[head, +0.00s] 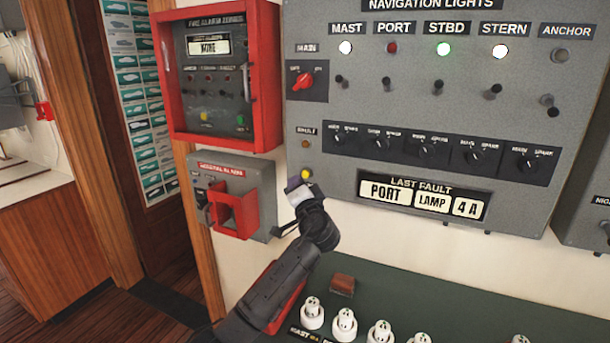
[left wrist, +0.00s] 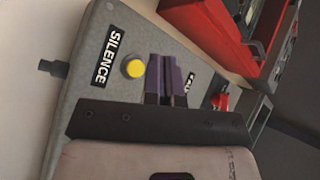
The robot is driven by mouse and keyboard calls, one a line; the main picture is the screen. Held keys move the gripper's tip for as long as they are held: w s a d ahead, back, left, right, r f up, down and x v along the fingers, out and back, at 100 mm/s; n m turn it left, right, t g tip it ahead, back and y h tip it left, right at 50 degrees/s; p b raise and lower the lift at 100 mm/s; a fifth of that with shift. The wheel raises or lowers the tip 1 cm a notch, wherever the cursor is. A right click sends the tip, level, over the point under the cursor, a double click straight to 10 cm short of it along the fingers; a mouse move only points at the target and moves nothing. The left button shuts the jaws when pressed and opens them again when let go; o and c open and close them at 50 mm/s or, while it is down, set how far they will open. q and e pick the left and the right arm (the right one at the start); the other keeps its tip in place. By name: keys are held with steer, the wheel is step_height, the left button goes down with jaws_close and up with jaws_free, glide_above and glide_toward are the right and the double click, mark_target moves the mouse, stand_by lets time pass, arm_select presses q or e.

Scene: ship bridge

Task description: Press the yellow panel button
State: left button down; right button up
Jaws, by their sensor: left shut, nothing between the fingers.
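The round yellow button (head: 306,174) is at the lower left corner of the grey navigation lights panel (head: 330,215). In the left wrist view the yellow button (left wrist: 134,68) sits beside a SILENCE label (left wrist: 107,56). My left gripper (head: 293,184) is shut and empty, just left of and below the button in the head view. Whether the fingertips touch the panel I cannot tell. My right gripper is not in view.
A red-framed fire alarm box (head: 260,80) with another yellow button (head: 205,116) hangs to the left. A general alarm box (head: 255,180) with a red guard is below it. A red MAIN switch (head: 302,81) is above. White knobs (head: 345,325) stand on the green console below.

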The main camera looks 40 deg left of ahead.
arm_select(q)
steer(key=shift+s+d, duration=0.15)
steer(key=shift+s, duration=0.75)
steer(key=shift+s+d, duration=0.15)
steer(key=shift+s, duration=0.7)
steer(key=s+d+r+n+t+h, duration=0.1)
steer(key=s+d+r+t+h, duration=0.1)
steer(key=s+d+h, duration=0.45)
steer(key=s+d+f+m+h+p, duration=0.2)
steer(key=s+d+f+h, duration=0.3)
steer(key=d+f+h, duration=0.3)
steer(key=s+d+f+g+h+p, duration=0.1)
steer(key=s+d+f+g+p, duration=0.1)
steer(key=s+f, duration=0.7)
steer(key=s+d+f+g+p, duration=0.2)
steer(key=s+f+g, duration=0.2)
steer(key=s+f, duration=0.6)
steer(key=s+d+f+g+h+p, duration=0.1)
steer(key=s+d+f+g, duration=0.2)
steer(key=s+f, duration=0.7)
steer(key=s+g, duration=0.1)
steer(key=s, duration=0.5)
steer(key=shift+m+h+p, duration=0.3)
steer(key=shift+h+p, duration=0.05)
steer(key=shift+p, duration=0.05)
